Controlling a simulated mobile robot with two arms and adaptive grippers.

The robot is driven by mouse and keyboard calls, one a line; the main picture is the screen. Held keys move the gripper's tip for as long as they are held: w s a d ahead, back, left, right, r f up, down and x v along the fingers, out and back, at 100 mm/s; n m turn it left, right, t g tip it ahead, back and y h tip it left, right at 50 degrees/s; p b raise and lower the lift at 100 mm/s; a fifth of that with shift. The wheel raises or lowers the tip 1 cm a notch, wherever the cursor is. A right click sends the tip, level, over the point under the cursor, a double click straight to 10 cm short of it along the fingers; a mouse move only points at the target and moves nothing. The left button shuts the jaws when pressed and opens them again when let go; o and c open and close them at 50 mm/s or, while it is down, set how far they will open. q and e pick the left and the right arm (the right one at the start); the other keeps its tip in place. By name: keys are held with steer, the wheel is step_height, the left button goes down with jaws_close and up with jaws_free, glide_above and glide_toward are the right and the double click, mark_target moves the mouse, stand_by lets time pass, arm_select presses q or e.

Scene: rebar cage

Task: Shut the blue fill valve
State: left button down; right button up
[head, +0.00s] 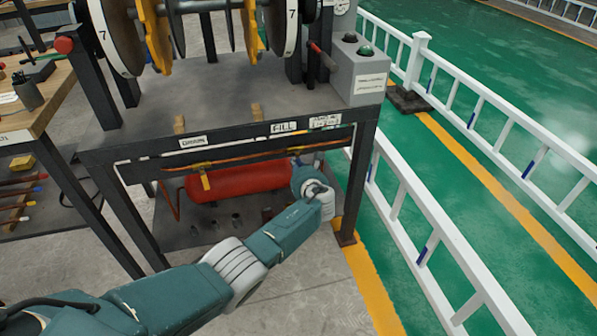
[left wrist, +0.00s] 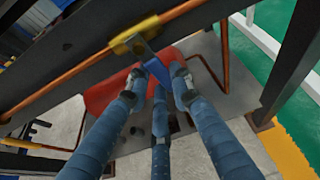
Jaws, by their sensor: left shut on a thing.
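The fill valve's brass-yellow body (left wrist: 135,36) sits on the copper pipe in the left wrist view. Its blue lever handle (left wrist: 154,64) points away from the pipe, roughly crosswise to it. In the head view my left gripper (head: 308,168) is under the bench's front edge, below and right of the FILL label (head: 283,127). My right gripper is not in view.
A yellow handle (head: 205,180) hangs from the copper pipe (head: 245,158) below the DRAIN label (head: 193,141). A red tank (head: 240,182) lies under the bench behind my gripper. A bench leg (head: 357,190) and white railing (head: 425,215) stand close on the right.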

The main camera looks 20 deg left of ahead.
arm_select(q)
steer(key=shift+s+a+m, duration=0.1)
steer(key=shift+a+m, duration=0.15)
steer(key=shift+m, duration=0.05)
steer(key=shift+g, duration=0.3)
steer(key=c, duration=1.5)
jaws_free()
steer(key=shift+y, duration=0.3)
steer(key=shift+s+d, duration=0.1)
steer(key=v, duration=1.1)
steer(key=shift+s+r, duration=0.15)
steer(key=shift+s, duration=0.25)
